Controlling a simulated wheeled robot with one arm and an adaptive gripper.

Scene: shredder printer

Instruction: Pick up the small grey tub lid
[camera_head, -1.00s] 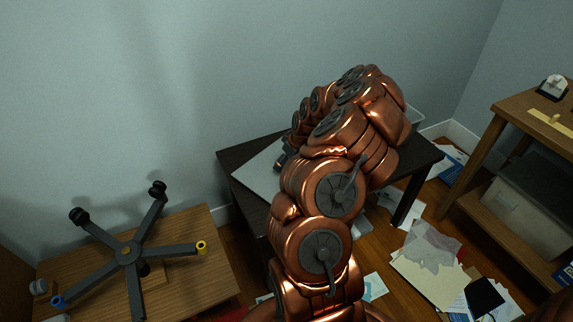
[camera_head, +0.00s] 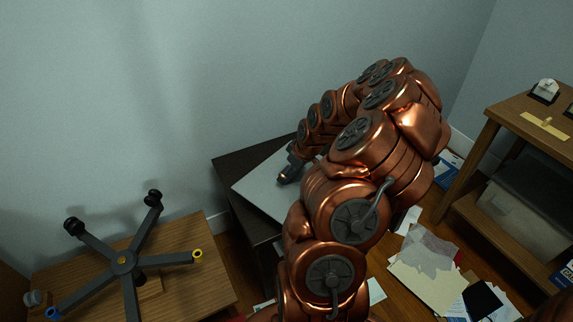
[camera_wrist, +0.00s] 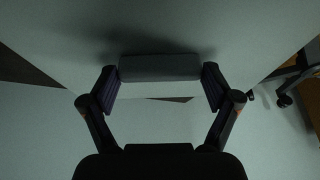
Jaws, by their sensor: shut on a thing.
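In the wrist view my gripper (camera_wrist: 160,82) has its two dark fingers on either side of a short grey block-like piece, which I take to be the small grey tub lid (camera_wrist: 160,67). The fingers are shut on its two ends. Its face is towards the camera, and a shadow falls on the pale surface behind it. In the head view my gripper (camera_head: 288,172) shows as a dark tip over the pale flat panel on the dark table. The lid cannot be made out there, and my arm hides much of the table.
The pale panel (camera_head: 258,190) lies on the dark table (camera_head: 228,165) by the wall. An upturned chair base (camera_head: 124,262) stands on a wooden table at left. A wooden shelf (camera_head: 505,112) holds a grey tub (camera_head: 520,220) at right. Papers (camera_head: 425,265) litter the floor.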

